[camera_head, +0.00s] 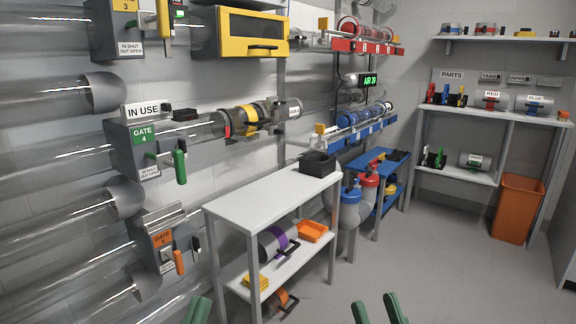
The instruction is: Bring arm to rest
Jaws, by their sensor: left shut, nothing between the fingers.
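My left gripper (199,310) shows at the bottom edge, left of the middle, as green fingers close together with nothing visible between them. My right gripper (377,309) shows at the bottom edge, right of the middle. Its two green fingers stand apart and nothing is between them. Only the fingertips of both grippers are in view; both arms are out of the frame. Neither gripper appears to hold anything. The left gripper is in front of the white table (262,197), and the right one is over the bare floor (450,270).
Clear tubes with grey gate boxes (135,150) line the left wall. On the white table is a black tray (317,163); its lower shelf holds an orange tray (312,231). A blue stand (376,160), parts shelves (470,108) and orange bin (518,208) stand farther back. The right floor is clear.

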